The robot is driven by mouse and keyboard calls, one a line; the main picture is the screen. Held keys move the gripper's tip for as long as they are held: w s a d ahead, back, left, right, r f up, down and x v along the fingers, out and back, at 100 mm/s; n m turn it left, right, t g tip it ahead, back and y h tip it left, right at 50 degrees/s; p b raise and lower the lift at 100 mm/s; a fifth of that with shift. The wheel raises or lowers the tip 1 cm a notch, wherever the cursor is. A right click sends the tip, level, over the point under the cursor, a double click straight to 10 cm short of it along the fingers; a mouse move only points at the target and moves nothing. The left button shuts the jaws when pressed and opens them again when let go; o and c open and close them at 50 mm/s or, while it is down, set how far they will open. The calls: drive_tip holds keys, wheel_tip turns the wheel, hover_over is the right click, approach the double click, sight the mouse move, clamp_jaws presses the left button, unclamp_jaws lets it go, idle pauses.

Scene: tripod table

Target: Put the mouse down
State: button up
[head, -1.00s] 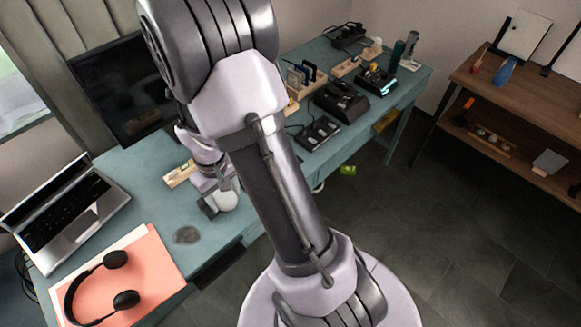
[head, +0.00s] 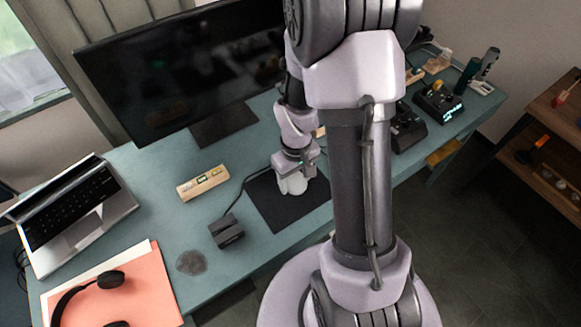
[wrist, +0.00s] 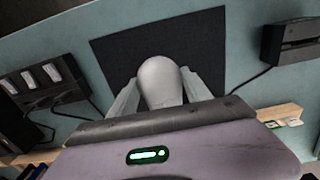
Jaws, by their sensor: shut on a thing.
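A pale grey-white mouse (wrist: 161,80) is held between the two fingers of my gripper (wrist: 166,98) in the wrist view. In the head view the mouse (head: 294,185) shows below my gripper (head: 296,173), over a dark mouse pad (head: 277,215). The pad (wrist: 206,32) fills the middle of the wrist view behind the mouse. My gripper is shut on the mouse. I cannot tell whether the mouse touches the pad or hangs a little above it.
A small black device (head: 227,231) stands left of the pad, with a cable beside the pad. A wooden block (head: 203,183) lies behind it. A monitor (head: 180,75) stands at the back. A laptop (head: 75,215) and headphones (head: 85,292) are at the left.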

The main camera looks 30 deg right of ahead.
sight(295, 186)
drive_tip(key=f, duration=0.1)
drive_tip(key=s+f+b, duration=0.1)
drive_tip(key=shift+a+f, duration=0.1)
drive_tip(key=shift+f, duration=0.25)
drive_tip(key=shift+a+f+b, duration=0.1)
drive_tip(key=shift+a+b, duration=0.15)
drive_tip(key=shift+b, duration=0.1)
drive_tip(key=shift+w, duration=0.15)
drive_tip(key=shift+s, duration=0.25)
drive_tip(key=o, duration=1.4)
drive_tip(key=shift+o, duration=0.2)
